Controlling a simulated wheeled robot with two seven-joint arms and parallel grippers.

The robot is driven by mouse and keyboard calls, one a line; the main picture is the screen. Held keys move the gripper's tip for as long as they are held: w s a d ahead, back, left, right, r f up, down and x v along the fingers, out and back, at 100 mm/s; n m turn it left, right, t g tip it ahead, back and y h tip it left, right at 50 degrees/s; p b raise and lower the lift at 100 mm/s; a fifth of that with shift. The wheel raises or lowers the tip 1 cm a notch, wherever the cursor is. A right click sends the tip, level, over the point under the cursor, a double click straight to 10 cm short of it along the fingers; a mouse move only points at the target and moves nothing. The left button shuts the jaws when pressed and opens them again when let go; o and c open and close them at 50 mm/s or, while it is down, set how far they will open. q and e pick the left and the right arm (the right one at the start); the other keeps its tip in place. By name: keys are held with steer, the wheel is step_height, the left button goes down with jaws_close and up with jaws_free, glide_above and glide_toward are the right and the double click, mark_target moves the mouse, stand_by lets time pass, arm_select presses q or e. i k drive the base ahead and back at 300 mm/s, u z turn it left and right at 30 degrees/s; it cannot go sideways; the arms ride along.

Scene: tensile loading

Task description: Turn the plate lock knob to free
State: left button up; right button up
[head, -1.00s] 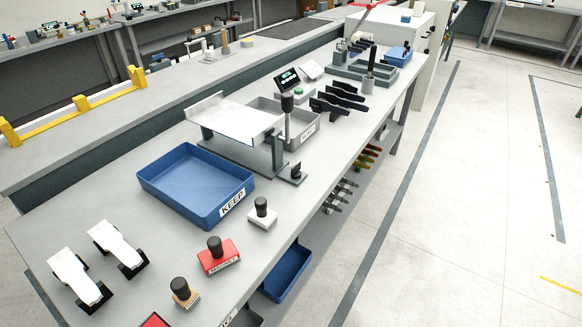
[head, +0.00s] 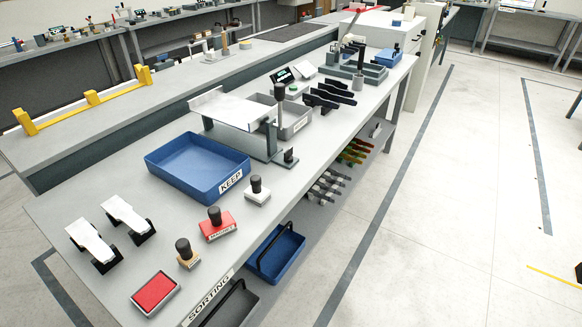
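A sheet-metal stand with a pale, tilted plate (head: 236,108) is near the middle of the bench. A small black knob (head: 289,155) stands on a dark foot at the stand's front right; it may be the plate lock knob, but no marking on it can be read. A taller post with a black grip (head: 279,91) rises beside the plate. Neither of my grippers is in view, so nothing of mine is near the knob.
Black-handled stamps (head: 217,222) and a red pad (head: 155,292) line the near edge. Floor to the right (head: 450,200) is clear.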

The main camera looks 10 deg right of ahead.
mark_target(289, 158)
steer(key=k, duration=0.1)
steer(key=z, duration=1.95)
steer(key=i, duration=1.05)
steer(key=u, duration=0.8)
